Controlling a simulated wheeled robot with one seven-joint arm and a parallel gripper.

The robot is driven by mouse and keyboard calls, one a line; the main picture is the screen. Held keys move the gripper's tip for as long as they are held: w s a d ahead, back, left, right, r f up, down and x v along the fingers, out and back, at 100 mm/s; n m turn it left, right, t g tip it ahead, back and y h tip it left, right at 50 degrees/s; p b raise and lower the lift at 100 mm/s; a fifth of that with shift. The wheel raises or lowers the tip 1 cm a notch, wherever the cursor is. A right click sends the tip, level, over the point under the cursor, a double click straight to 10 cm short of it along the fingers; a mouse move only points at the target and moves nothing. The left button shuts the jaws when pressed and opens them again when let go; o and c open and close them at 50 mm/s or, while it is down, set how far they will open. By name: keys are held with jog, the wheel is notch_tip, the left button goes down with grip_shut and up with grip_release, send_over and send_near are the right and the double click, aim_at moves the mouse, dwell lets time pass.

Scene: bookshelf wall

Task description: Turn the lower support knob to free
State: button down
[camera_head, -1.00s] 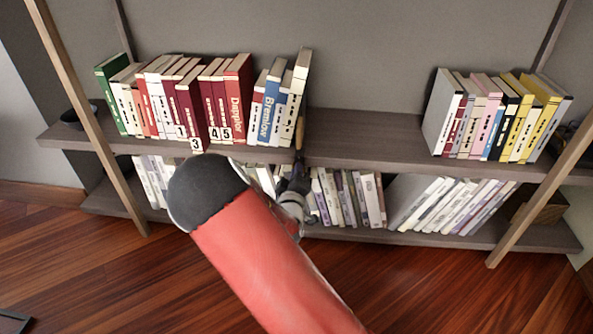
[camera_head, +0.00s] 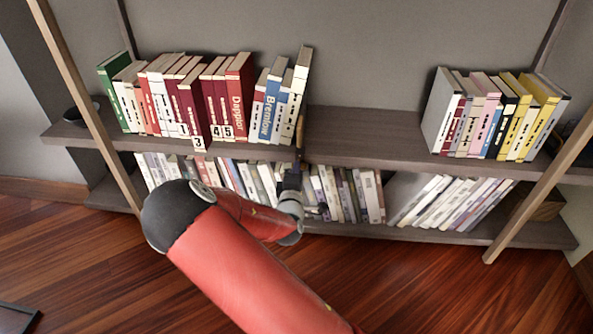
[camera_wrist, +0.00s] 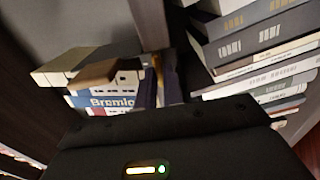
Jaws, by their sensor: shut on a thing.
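A narrow orange-brown piece (camera_head: 299,132) stands at the shelf's front edge, by the right end of the left book row. My gripper (camera_head: 298,160) reaches up to it from below and is shut on it. The piece also shows in the wrist view (camera_wrist: 158,70), between my dark fingers (camera_wrist: 166,82). I cannot make out a separate lower knob or its turn position; the fingers and wrist hide that spot.
Books (camera_head: 160,95) fill the upper shelf's left part, with a blue "Bremlow" volume (camera_head: 271,102) near the grip. The upper shelf (camera_head: 365,140) is bare to the right, up to another book row (camera_head: 500,115). Lower-shelf books (camera_head: 345,195) stand close behind my wrist.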

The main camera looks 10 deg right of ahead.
dwell(0.3)
jog(key=c, duration=1.5)
grip_release()
jog(key=v, duration=0.8)
